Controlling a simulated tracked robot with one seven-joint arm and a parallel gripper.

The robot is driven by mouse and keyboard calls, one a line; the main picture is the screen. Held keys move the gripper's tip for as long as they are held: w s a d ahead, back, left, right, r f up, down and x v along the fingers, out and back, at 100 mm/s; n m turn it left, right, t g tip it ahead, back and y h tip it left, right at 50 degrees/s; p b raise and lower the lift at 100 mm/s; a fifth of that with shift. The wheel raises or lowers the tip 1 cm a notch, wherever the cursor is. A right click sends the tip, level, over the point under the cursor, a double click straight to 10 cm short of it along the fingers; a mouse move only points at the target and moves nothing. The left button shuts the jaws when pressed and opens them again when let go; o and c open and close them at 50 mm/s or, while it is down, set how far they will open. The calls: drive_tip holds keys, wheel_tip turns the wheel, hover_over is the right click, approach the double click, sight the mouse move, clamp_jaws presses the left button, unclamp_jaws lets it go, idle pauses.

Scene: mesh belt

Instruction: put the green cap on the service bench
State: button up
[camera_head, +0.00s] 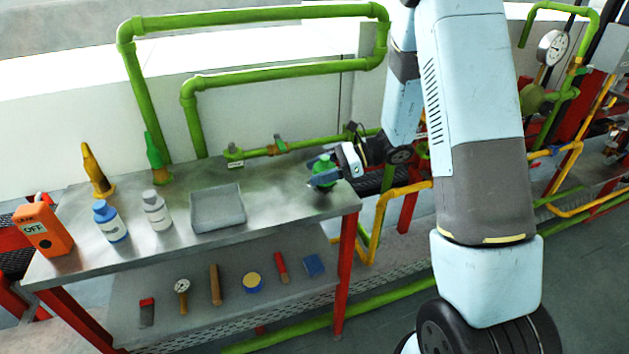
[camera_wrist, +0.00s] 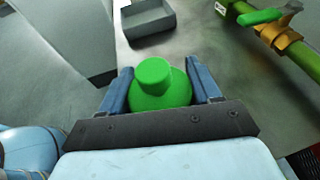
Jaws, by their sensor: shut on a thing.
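The green cap (camera_wrist: 157,84) sits between the two blue fingers of my gripper (camera_wrist: 158,92) in the wrist view, its round top facing the camera. In the head view my gripper (camera_head: 326,178) is shut on the green cap (camera_head: 323,171) at the right end of the service bench (camera_head: 275,203). The cap is at or just above the metal top; I cannot tell whether it touches. The fingers hide part of its sides.
A grey tray (camera_head: 217,208) stands left of the gripper. A white bottle (camera_head: 157,212), a blue-capped bottle (camera_head: 109,222), an orange box (camera_head: 43,230) and yellow and green nozzles stand further left. Green pipes (camera_head: 300,143) run behind the bench. Tools lie on the lower shelf.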

drive_tip(key=shift+w+f, duration=0.25)
drive_tip(key=shift+f, duration=1.6)
drive_tip(key=shift+f, duration=0.15)
drive_tip(key=o, duration=1.1)
drive_tip(key=shift+c, duration=0.2)
drive_tip(key=shift+w, duration=0.1)
drive_tip(key=s+v, duration=0.1)
drive_tip(key=v, duration=1.1)
drive_tip(key=s+d+r+n+t+h, duration=0.3)
drive_tip(key=s+r+n+h, duration=0.4)
drive_tip(key=s+r, duration=0.5)
drive_tip(key=s+d+r+n+t+h, duration=0.3)
drive_tip(key=s+r+n+h, duration=0.4)
drive_tip(key=s+r+n, duration=0.3)
wheel_tip(320, 180, up, 2)
drive_tip(key=s, duration=0.2)
drive_tip(key=shift+s+d+t+h, duration=0.15)
drive_tip(key=shift+s+t+h, duration=0.15)
drive_tip(key=shift+t, duration=0.1)
